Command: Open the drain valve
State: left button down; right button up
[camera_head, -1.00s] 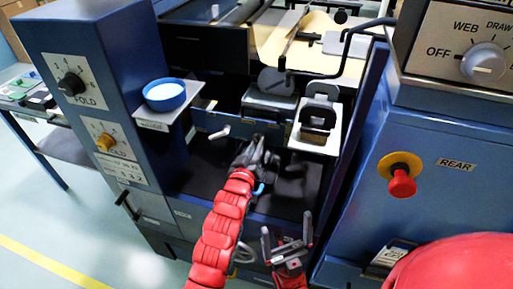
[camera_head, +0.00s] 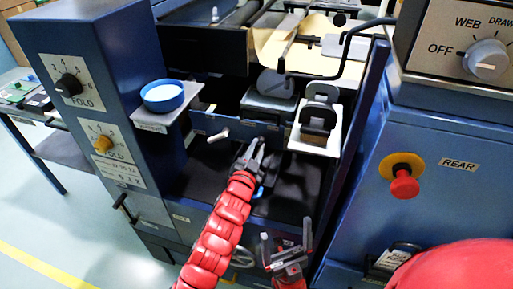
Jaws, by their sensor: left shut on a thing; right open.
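My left gripper (camera_head: 257,145) reaches into the machine's open bay. Its fingers are closed at the front of a blue panel, and they hide most of what they hold, which I take to be the drain valve. A small bright blue part (camera_head: 259,192) shows just below the gripper's wrist; I cannot tell whether it belongs to the valve. My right gripper (camera_head: 287,240) is open and empty, low in front of the machine, with its fingers apart and pointing up.
A pale lever (camera_head: 218,135) sticks out left of my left gripper. A blue bowl (camera_head: 163,96) stands on a shelf at the left. A black clamp-like part (camera_head: 318,115) sits on a white plate at the right. A red stop button (camera_head: 403,182) projects from the right cabinet.

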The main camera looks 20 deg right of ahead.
pick_arm(q)
jog(key=shift+f+m, duration=0.1)
jog(key=shift+m, duration=1.4)
jog(key=c, duration=0.8)
grip_release()
jog(key=v, duration=1.7)
jog(key=shift+s+a, duration=0.15)
jog(key=shift+a, duration=0.05)
